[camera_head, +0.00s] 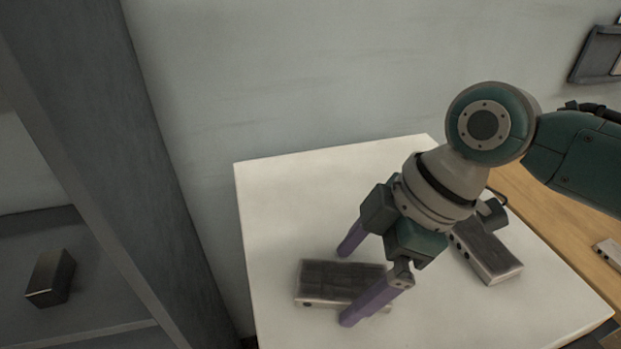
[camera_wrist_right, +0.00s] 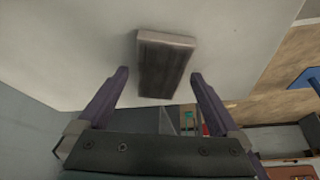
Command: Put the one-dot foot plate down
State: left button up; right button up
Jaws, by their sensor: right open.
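A foot plate (camera_head: 325,276) with a dark ribbed top and pale sides lies flat on the white table (camera_head: 280,200). A small dark dot shows near the left end of its front side; the rest of that side is partly covered by a finger. My right gripper (camera_head: 346,285) is open, pointing down, with one purple finger on each side of this plate. In the right wrist view the plate (camera_wrist_right: 165,65) lies between and beyond the spread fingertips, with gaps to both. My left gripper is in neither view.
A second dark-topped plate (camera_head: 490,252) with several dots lies to the right on the white table, partly behind my gripper. A dark block (camera_head: 51,278) sits on a grey shelf at left. A wooden worktop (camera_head: 550,215) adjoins at right. The table's back left is clear.

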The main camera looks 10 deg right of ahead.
jog(key=shift+r, duration=0.4)
jog(key=p+v, duration=0.1)
jog(key=v, duration=1)
jog(key=s+a+f+m, duration=0.1)
jog(key=s, duration=0.1)
jog(key=s+a+f+m+t, duration=0.1)
jog(key=s+f+m, duration=0.1)
jog(key=s, duration=0.1)
jog(key=s+a+f+m, duration=0.1)
jog(key=s+m, duration=0.1)
jog(key=shift+s+a+f+h, duration=0.35)
jog(key=shift+s+a+h, duration=0.05)
jog(key=s+d+m+t+h, duration=0.1)
jog(key=s+d+m+h, duration=0.2)
jog(key=s+d+m, duration=0.3)
jog(key=shift+s+d+f+m+h, duration=0.2)
jog(key=shift+s+m+h, duration=0.1)
jog(key=shift+s+m, duration=0.55)
jog(key=shift+w, duration=0.1)
